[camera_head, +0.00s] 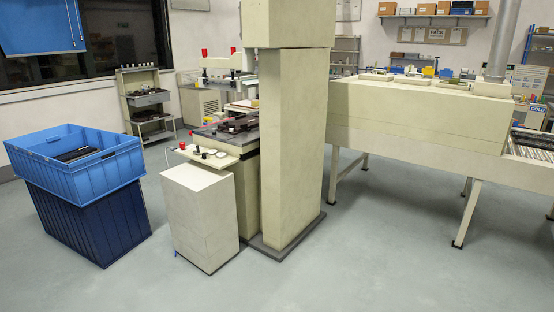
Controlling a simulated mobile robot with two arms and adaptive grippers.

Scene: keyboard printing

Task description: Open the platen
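A cream press-like machine stands in the middle, with a tall column (291,150) and a box-shaped head (290,22) cut off by the top edge. Left of the column, a dark flat bed (228,133) with small fittings sits on a cream cabinet. This may be the platen, but I cannot tell for sure, nor whether it is open or shut. A control panel (208,153) with small knobs and a red button juts out at its front. The column hides part of the machine. Neither of my grippers is in view.
A cream cabinet (200,215) stands in front of the panel. Blue crates (95,215) are stacked at left, the top one holding dark items. A long conveyor-like machine (415,115) on legs stands at right. The grey floor in front is clear.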

